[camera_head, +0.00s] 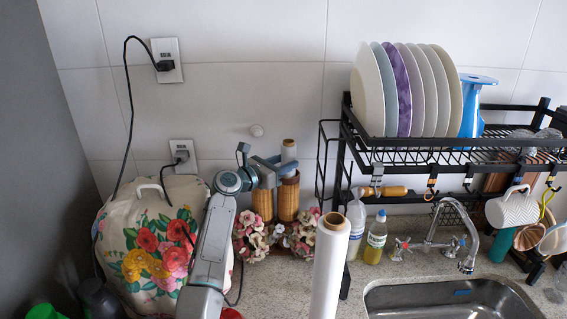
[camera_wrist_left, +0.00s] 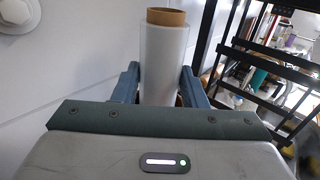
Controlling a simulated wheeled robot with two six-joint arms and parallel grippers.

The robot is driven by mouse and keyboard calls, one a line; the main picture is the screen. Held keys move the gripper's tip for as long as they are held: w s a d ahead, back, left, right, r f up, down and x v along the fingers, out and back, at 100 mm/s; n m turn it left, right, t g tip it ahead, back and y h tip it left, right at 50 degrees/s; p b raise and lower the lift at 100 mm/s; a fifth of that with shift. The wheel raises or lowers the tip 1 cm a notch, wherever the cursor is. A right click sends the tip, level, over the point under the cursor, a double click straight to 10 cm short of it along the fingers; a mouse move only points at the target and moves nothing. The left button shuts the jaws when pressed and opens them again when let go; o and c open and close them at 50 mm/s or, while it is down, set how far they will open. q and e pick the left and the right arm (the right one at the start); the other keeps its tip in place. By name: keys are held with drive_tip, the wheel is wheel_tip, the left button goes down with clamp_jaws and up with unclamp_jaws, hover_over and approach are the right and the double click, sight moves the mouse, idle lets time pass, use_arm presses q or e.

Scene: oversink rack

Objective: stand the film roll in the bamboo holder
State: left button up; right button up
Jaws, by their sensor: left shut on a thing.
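A clear-white film roll (camera_head: 289,153) with a brown core is between the fingers of my left gripper (camera_head: 281,166), which is shut on it. In the left wrist view the roll (camera_wrist_left: 163,55) stands upright between the two fingers (camera_wrist_left: 160,84). The bamboo holder (camera_head: 288,200) has two tubes side by side against the back wall. The held roll is at the mouth of the right-hand tube. I cannot tell how far its lower end is inside, since the gripper covers part of it. My right gripper is not in view.
Another, larger-looking film roll (camera_head: 330,268) stands upright in the foreground. Flowers (camera_head: 262,235) sit before the holder. A floral-covered appliance (camera_head: 155,238) is on the left. A black dish rack (camera_head: 350,155) with plates rises on the right, above the sink (camera_head: 450,300) and bottles.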

use_arm(q)
drive_tip(key=o, duration=1.2)
drive_tip(key=shift+r, duration=0.1)
